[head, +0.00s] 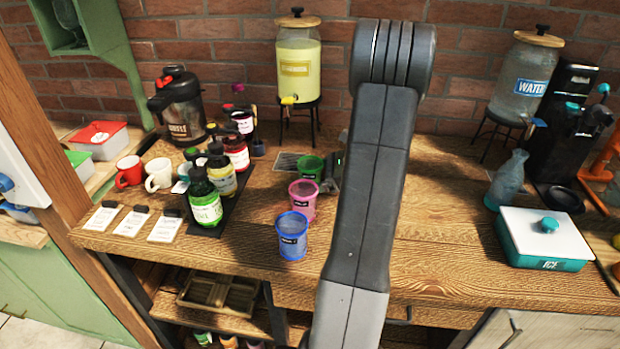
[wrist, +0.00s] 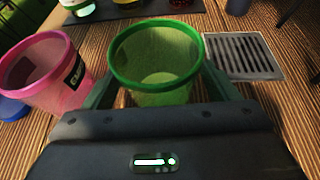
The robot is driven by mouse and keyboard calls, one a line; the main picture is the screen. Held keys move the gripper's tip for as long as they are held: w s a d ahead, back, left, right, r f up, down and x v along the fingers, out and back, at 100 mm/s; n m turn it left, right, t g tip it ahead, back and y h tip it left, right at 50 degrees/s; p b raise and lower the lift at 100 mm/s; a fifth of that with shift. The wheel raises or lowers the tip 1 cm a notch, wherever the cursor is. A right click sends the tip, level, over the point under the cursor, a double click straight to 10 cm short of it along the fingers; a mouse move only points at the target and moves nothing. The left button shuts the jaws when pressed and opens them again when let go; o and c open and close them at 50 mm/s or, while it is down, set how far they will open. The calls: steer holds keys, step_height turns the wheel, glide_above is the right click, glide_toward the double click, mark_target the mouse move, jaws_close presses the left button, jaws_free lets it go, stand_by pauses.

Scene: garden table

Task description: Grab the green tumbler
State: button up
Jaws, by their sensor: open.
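The green tumbler (wrist: 158,95) stands upright between the two fingers of my gripper (wrist: 160,88) in the wrist view. The fingers are spread on either side of it. I cannot tell whether either finger touches it. In the head view the green tumbler (head: 309,168) is at the back of a row of tumblers. My gripper (head: 326,172) is at its right there, partly hidden behind my arm.
A pink tumbler (head: 303,200) stands close in front of the green one, and a blue tumbler (head: 292,236) stands nearer. Syrup bottles (head: 206,205) are to the left. A metal drain grate (wrist: 243,56) lies beside the green tumbler. The ice box (head: 545,240) is far right.

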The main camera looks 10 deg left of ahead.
steer(key=c, duration=1.1)
steer(key=shift+r, duration=0.1)
